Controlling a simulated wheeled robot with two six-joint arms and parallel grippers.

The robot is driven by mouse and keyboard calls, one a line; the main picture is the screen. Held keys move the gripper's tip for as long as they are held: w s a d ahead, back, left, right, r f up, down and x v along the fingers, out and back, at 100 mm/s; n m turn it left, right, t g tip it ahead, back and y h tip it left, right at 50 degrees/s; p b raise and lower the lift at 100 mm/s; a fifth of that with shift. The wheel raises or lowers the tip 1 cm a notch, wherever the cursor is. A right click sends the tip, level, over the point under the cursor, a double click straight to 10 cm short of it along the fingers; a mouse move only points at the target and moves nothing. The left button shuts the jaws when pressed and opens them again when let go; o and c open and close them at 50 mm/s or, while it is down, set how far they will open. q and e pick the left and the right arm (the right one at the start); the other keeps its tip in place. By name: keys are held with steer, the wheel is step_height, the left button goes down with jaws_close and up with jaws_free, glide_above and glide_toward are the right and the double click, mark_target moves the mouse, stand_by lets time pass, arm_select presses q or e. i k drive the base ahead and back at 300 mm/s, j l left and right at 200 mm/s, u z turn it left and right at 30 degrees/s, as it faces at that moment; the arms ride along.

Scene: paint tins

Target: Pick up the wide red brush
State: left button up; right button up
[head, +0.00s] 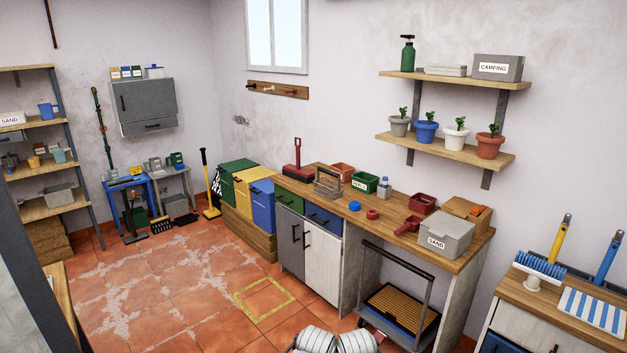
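A red object with a wide block-like head and a thin upright handle (298,171) stands at the far left end of the wooden workbench (335,204). It looks like the wide red brush, but it is small and its bristles cannot be made out. Nothing is touching it from my side. Neither of my grippers can be made out; only white rounded parts, apparently mine, show at the bottom edge, far from the red object.
A wire carrier (328,184) stands just right of the red object. Trays, a red scoop (407,226) and a grey SAND box (446,236) crowd the bench. A trolley (400,304) stands beneath. A blue brush (540,266) is on the right cabinet. The left floor (175,290) is clear.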

mark_target(299, 174)
steer(key=i+j+u, duration=0.45)
steer(key=i+u, duration=0.6)
steer(key=i, duration=1.15)
steer(key=i+j+z, duration=0.1)
steer(key=i, duration=0.3)
steer(key=i+j+z, duration=0.1)
steer(key=i, duration=0.3)
steer(key=i+j+z, duration=0.1)
steer(key=i, duration=0.3)
steer(key=i+j+z, duration=0.2)
steer(key=i+z, duration=0.2)
steer(key=i+j+z, duration=0.8)
steer(key=k+l, duration=0.05)
steer(key=k, duration=0.05)
